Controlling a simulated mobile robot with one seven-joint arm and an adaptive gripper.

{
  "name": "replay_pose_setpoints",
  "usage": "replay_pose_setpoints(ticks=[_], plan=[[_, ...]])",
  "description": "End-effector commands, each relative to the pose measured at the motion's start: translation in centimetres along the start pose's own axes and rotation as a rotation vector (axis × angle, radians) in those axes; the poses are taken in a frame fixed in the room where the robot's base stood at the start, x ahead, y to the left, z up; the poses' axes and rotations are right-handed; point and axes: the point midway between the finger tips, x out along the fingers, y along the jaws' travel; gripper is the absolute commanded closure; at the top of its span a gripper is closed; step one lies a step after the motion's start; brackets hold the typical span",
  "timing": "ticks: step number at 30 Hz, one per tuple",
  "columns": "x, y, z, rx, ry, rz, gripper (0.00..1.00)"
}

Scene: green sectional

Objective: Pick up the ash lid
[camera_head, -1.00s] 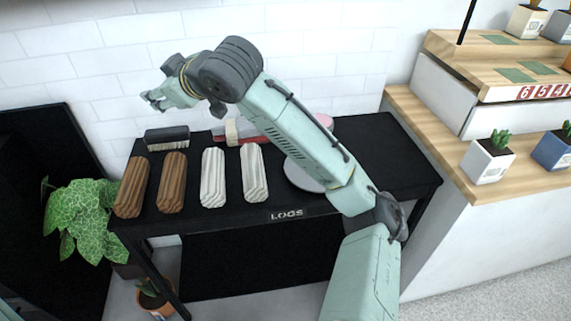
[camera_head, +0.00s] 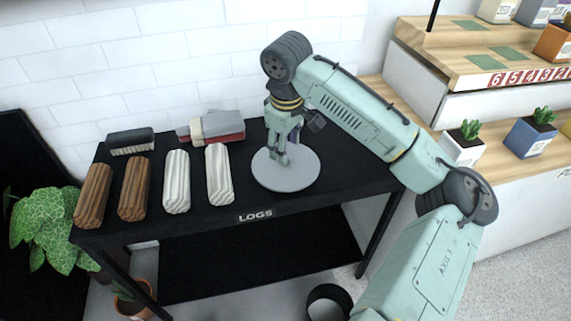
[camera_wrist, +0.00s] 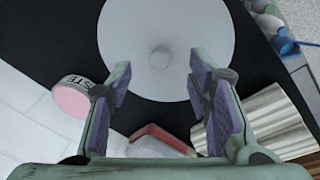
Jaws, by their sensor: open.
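The ash lid is a flat grey disc (camera_head: 299,181) lying on the right part of the black table in the head view. In the wrist view the lid (camera_wrist: 131,38) fills the upper middle, with a small round knob at its centre. My gripper (camera_head: 282,158) points down over the lid. In the wrist view my gripper (camera_wrist: 161,78) is open, with purple-padded fingers spread to either side of the knob's line and nothing between them. The knob is hidden by the gripper in the head view. I cannot tell the exact height of the fingertips above the lid.
Brown logs (camera_head: 134,188) and white logs (camera_head: 219,174) lie on the black table (camera_head: 345,183) left of the lid. A brush (camera_head: 131,142) and a red-and-grey item (camera_head: 212,127) lie behind them. A pink-topped round container (camera_wrist: 72,101) is near the lid. Potted cacti stand right.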

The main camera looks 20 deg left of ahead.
Motion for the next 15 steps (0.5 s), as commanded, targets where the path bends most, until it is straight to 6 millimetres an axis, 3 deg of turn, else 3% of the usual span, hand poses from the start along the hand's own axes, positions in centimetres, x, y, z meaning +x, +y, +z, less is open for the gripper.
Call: replay_pose_setpoints(ticks=[6, 15], plan=[[3.2, -0.1, -0.2, 0.000, -0.001, -0.001, 0.54], [4.2, -0.1, -0.2, 0.000, 0.002, 0.001, 0.54]])
